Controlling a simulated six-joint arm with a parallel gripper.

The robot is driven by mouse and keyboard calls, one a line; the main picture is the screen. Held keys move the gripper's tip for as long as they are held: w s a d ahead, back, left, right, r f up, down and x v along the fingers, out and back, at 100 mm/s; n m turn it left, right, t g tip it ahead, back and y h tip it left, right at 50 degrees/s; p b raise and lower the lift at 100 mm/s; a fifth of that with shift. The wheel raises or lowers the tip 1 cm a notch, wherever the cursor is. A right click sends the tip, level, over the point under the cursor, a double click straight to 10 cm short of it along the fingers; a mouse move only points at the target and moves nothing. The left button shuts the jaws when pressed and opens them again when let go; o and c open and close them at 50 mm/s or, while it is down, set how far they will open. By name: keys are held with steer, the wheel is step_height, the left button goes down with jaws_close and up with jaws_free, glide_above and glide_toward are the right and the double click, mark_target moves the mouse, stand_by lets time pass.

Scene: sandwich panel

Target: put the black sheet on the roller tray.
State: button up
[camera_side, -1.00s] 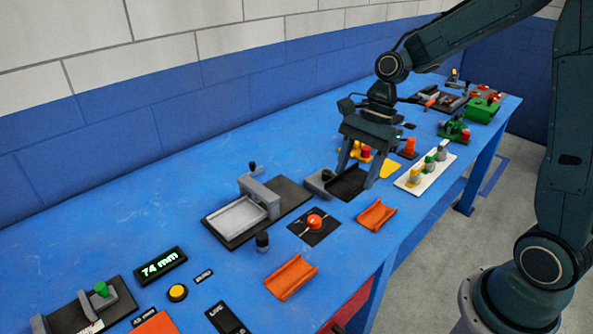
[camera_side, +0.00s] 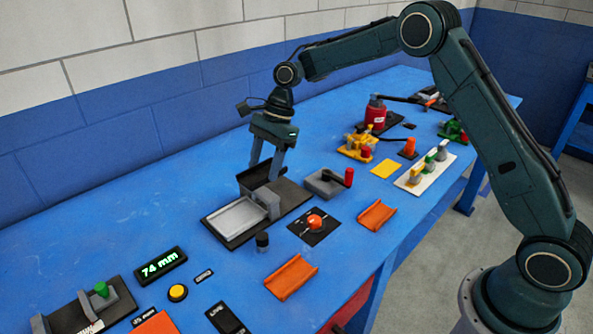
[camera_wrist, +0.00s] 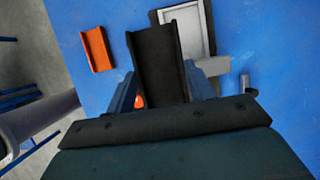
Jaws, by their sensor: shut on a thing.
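The black sheet (camera_wrist: 160,62) has raised long edges, like a shallow channel. My gripper (camera_wrist: 163,95) is shut on it, with a finger at each side. In the side view my gripper (camera_side: 265,172) holds the sheet (camera_side: 250,180) above the back part of the roller tray, apparently clear of it; the exact gap cannot be told. The roller tray (camera_side: 238,217) is a pale grey tray on a black base, with a grey block at its right end. In the wrist view the tray (camera_wrist: 195,32) lies beyond the sheet, partly hidden by it.
A red knob on a black plate (camera_side: 314,222), a dark knob (camera_side: 262,241) and orange channels (camera_side: 291,277) lie in front.

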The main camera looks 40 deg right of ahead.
glide_above(236, 217)
step_height(236, 217, down, 4)
steer(key=shift+d+f, duration=0.1)
steer(key=shift+f, duration=0.1)
steer(key=shift+f, duration=2.35)
steer(key=shift+f, duration=1.6)
stand_by(0.4)
steer(key=shift+d+f, duration=0.1)
steer(key=shift+d, duration=0.35)
stand_by(1.0)
steer(key=shift+d+f, duration=0.15)
steer(key=shift+f, duration=0.2)
stand_by(0.6)
steer(key=o, duration=1.1)
steer(key=shift+c, duration=0.2)
